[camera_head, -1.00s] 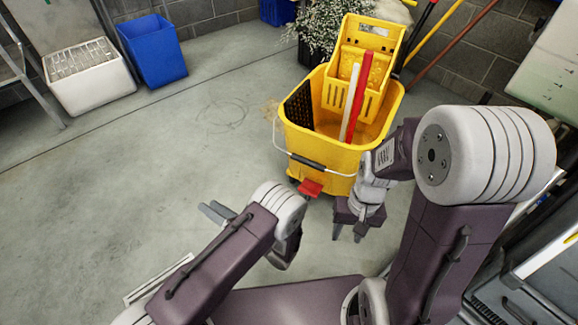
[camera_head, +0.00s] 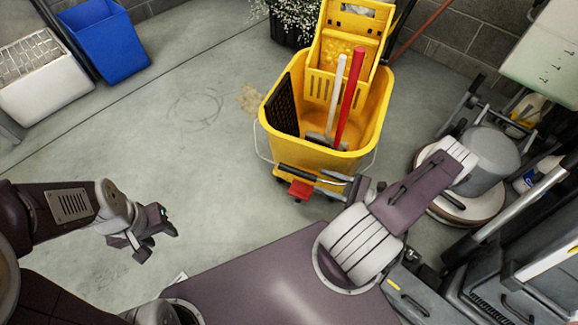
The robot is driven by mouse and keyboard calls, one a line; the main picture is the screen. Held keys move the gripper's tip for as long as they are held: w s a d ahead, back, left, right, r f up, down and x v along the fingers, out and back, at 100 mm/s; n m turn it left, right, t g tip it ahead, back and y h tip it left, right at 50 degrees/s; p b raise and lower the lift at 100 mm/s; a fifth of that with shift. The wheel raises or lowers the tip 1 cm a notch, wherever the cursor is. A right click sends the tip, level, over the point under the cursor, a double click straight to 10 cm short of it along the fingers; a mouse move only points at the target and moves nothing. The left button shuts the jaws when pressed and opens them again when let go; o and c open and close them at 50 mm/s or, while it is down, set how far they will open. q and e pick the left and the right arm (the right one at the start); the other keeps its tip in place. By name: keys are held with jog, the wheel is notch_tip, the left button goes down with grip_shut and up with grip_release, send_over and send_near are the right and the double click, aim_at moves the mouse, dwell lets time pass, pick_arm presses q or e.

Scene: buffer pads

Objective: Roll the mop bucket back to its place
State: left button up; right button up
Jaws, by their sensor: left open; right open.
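The yellow mop bucket (camera_head: 330,165) stands upright on the floor, with a yellow wringer (camera_head: 345,50) at its back. A red-handled tool (camera_head: 350,95) and a white-handled one (camera_head: 337,90) stand in it, and a dark grid panel (camera_head: 283,105) is at its left inside wall. Its wire handle's black grip (camera_head: 300,173) hangs at the front above a red block (camera_head: 300,190). My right gripper (camera_head: 328,186) is open at the front right of the bucket, close to the grip; contact is unclear. My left gripper (camera_head: 160,238) is open and empty over the floor, left of the bucket.
A blue bin (camera_head: 108,45) and a white crate (camera_head: 45,85) stand at the upper left. A potted plant (camera_head: 290,25) is behind the bucket. A floor machine (camera_head: 480,170) and dark equipment (camera_head: 525,270) crowd the right. Floor left of the bucket is clear, with a faint ring mark.

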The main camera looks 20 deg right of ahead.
aim_at(299, 171)
jog(key=b+x, duration=0.4)
jog(key=x, duration=0.4)
jog(key=shift+a+f, duration=0.15)
jog(key=shift+a, duration=0.05)
jog(key=shift+w+a, duration=0.2)
jog(key=shift+w, duration=0.05)
grip_shut()
dwell(0.9)
